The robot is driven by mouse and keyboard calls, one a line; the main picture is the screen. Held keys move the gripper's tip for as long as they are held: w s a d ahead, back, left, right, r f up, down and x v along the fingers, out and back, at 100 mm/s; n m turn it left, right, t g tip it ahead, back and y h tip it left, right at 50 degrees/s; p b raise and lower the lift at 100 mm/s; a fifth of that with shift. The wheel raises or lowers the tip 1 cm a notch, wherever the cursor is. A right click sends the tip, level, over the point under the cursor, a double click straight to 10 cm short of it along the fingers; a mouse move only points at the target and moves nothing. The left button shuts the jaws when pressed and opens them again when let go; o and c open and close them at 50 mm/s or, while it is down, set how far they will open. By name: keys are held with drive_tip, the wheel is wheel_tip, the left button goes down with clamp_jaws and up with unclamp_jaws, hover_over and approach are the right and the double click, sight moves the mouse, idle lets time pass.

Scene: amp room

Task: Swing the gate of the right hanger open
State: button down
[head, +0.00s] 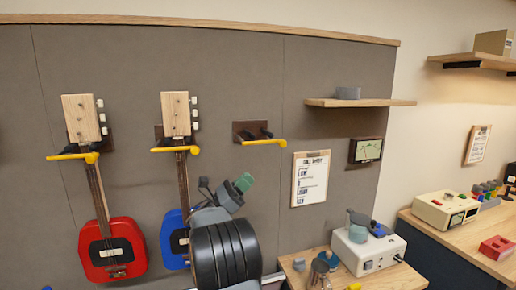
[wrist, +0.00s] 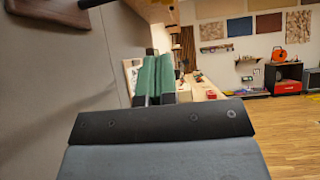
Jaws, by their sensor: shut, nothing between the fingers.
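The right hanger (head: 244,128) is a dark brown wall plate with dark prongs, and no instrument hangs on it. Its yellow gate (head: 264,142) lies across the front of the prongs and looks closed. My gripper (head: 242,184) has green fingertips and is below and slightly left of this hanger, apart from the gate. In the wrist view the green fingers (wrist: 154,78) are together with nothing between them. A dark brown plate (wrist: 50,10) at the upper left of the wrist view looks like part of a hanger; the yellow gate is not visible there.
A red guitar (head: 112,250) and a blue guitar (head: 172,236), partly hidden by my arm, hang from the other hangers behind yellow gates. A wooden shelf (head: 360,102), a clipboard (head: 311,178) and a meter (head: 367,150) are to the right. A cluttered bench (head: 405,279) stands below.

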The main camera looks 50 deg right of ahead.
drive_tip(key=shift+s+a+f+m+g+y, duration=0.2)
drive_tip(key=shift+s+f+g+y, duration=0.05)
drive_tip(key=shift+f+y, duration=0.2)
drive_tip(key=shift+s+a+f+m+g+y, duration=0.15)
drive_tip(key=shift+s+f+m+g+y, duration=0.1)
drive_tip(key=shift+f+y, duration=0.2)
drive_tip(key=w+a+r+p+x, duration=0.1)
drive_tip(key=p+x, duration=0.3)
drive_tip(key=x, duration=0.9)
drive_tip(key=shift+a+r+p, duration=0.15)
drive_tip(key=shift+r+p, duration=0.25)
drive_tip(key=shift+r, duration=0.3)
drive_tip(key=shift+w, duration=0.1)
drive_tip(key=shift+r, duration=0.15)
